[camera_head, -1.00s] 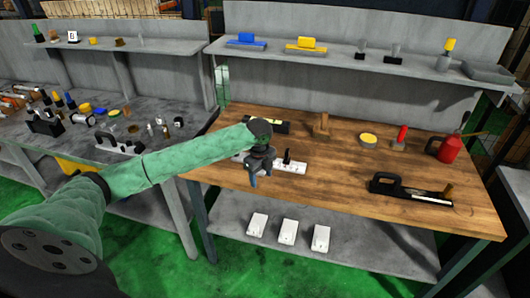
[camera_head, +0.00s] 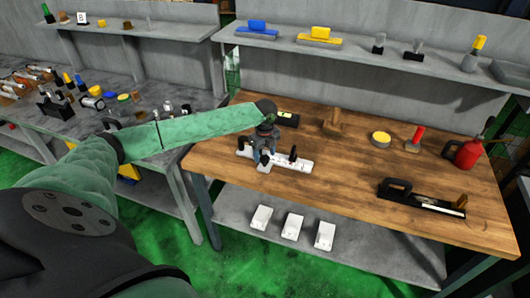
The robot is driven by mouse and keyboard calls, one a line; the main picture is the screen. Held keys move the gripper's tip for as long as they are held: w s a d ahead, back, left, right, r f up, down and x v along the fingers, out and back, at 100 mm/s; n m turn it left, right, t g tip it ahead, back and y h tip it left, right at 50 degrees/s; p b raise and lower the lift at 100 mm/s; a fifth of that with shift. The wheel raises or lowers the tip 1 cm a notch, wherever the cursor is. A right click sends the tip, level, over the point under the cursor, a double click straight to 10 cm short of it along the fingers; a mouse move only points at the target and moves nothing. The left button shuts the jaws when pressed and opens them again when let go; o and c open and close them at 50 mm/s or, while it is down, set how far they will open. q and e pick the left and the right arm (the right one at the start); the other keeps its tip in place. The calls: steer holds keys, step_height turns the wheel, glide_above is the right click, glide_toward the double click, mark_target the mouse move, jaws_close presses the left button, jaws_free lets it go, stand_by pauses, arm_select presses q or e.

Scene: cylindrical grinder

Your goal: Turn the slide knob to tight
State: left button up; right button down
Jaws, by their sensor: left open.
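A white slide plate (camera_head: 299,165) lies on the wooden bench near its front left edge. A small upright black knob (camera_head: 293,154) stands on the right part of the plate. My left gripper (camera_head: 262,162) points down over the left part of the plate, to the left of the black knob and apart from it. Its jaws are open. The gripper hides the plate's middle-left part, so I cannot tell what is between the fingers or whether they touch anything. No tight marking is readable. My right gripper is not in view.
Behind the gripper lies a dark level with a yellow-green vial (camera_head: 286,119). A wooden block (camera_head: 332,123), a yellow round tin (camera_head: 381,138), a red-handled tool (camera_head: 415,138), a red can (camera_head: 466,154) and a black hand plane (camera_head: 420,196) stand further right. The bench's front middle is clear.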

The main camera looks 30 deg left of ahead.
arm_select(q)
steer(key=shift+s+f, duration=0.15)
steer(key=shift+f, duration=0.25)
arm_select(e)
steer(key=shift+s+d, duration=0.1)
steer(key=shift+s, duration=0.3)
arm_select(q)
steer(key=shift+c, duration=0.3)
steer(key=c, duration=0.9)
